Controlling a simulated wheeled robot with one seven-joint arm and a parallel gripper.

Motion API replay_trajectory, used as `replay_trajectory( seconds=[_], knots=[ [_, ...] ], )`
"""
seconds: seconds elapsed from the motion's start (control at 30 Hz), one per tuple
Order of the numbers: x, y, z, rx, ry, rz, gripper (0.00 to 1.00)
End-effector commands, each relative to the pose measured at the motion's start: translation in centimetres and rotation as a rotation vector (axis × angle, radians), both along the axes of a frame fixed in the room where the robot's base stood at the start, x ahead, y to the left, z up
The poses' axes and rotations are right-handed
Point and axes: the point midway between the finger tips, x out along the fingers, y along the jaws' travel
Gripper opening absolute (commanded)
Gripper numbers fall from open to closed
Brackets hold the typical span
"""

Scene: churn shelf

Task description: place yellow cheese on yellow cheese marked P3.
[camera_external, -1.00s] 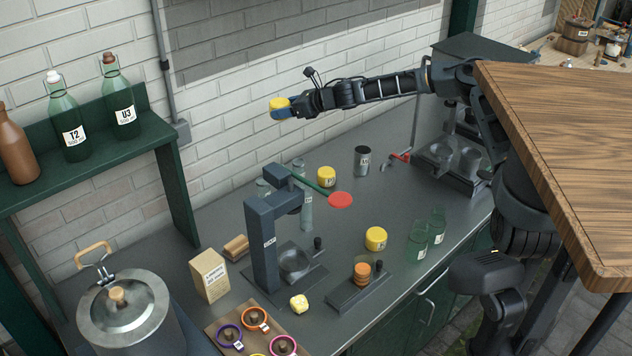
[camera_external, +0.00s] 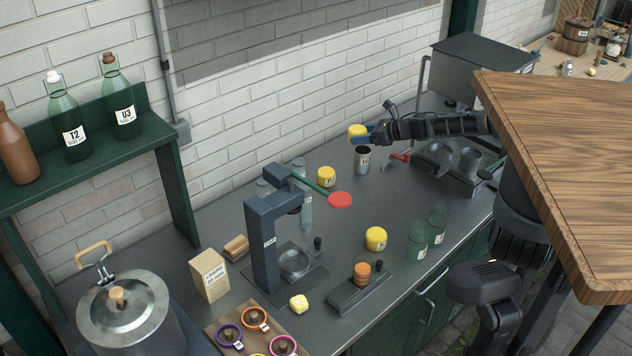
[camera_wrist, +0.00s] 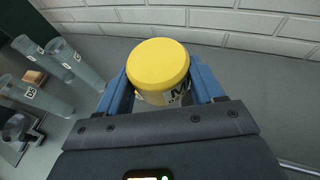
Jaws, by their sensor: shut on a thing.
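My gripper (camera_external: 367,136) is shut on a yellow cheese (camera_external: 357,131) and holds it in the air, near the wall and just above a grey metal cup in the picture. In the wrist view the held cheese (camera_wrist: 158,64) sits between the blue fingers, its yellow top facing the camera and a partly hidden label on its pale side. Two other yellow cheeses stand on the counter: one (camera_external: 326,177) near the wall and one (camera_external: 376,239) nearer the front. Both carry labels too small to read, so I cannot tell which is P3.
The grey cup (camera_external: 362,162) stands right of the rear cheese. A wooden tabletop (camera_external: 560,170) overhangs at right.

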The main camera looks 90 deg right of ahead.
Motion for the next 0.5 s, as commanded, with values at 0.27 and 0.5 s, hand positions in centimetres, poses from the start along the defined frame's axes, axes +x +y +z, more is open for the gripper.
replay_trajectory(
  seconds=[0.27, 0.5],
  knots=[
    [5.8, 1.7, -3.3, 0.006, -0.002, 0.004, 0.31],
    [9.5, 2.6, -5.7, 0.004, -0.003, 0.0, 0.31]
  ],
)
